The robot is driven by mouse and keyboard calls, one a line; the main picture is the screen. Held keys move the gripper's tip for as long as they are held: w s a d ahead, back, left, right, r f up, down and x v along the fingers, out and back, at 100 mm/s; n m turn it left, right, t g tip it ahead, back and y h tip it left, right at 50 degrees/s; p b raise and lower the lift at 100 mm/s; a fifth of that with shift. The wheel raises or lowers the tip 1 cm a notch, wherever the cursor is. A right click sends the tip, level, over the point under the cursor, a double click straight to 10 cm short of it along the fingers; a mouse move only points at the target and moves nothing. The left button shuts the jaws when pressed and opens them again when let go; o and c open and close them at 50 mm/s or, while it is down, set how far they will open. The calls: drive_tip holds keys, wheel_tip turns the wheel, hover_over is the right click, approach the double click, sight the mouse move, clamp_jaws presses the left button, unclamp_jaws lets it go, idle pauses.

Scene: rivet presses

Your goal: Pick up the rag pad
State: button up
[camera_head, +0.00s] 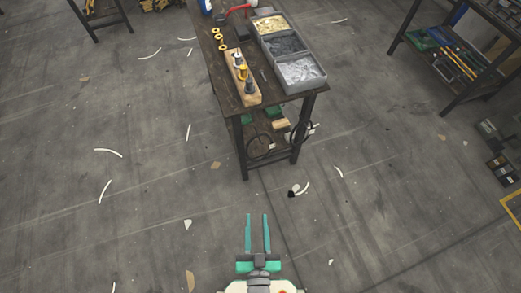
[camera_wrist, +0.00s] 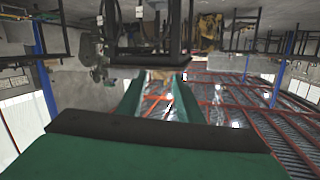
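I cannot make out a rag pad for certain in either view. A workbench (camera_head: 228,88) with a dark top stands ahead, and a small dark flat item (camera_head: 243,33) lies on it beside the grey bins; I cannot tell what it is. My gripper (camera_head: 257,216) is at the bottom middle of the head view, over bare floor and short of the bench. Its two green fingers are apart with nothing between them. The wrist view also shows the fingers of my gripper (camera_wrist: 158,92) apart and empty, with the scene upside down.
Three grey bins (camera_head: 287,47) fill the bench's right side. A wooden block (camera_head: 241,78) with upright tools stands near its front, with yellow rings (camera_head: 219,40) behind. Cables and small items fill the lower shelf. A rack (camera_head: 462,62) stands right. The floor ahead has only scattered scraps.

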drive_tip(key=m+t, duration=0.1)
drive_tip(key=m, duration=0.1)
approach(250, 144)
drive_tip(key=shift+m+t+y, duration=0.3)
drive_tip(key=shift+t+y, duration=0.1)
drive_tip(key=shift+y, duration=0.4)
drive_tip(key=w, duration=0.8)
drive_tip(key=shift+w+f, duration=0.2)
drive_tip(key=shift+f, duration=0.2)
drive_tip(key=w, duration=0.6)
drive_tip(key=shift+a, duration=0.3)
drive_tip(key=shift+f, duration=0.1)
clamp_jaws()
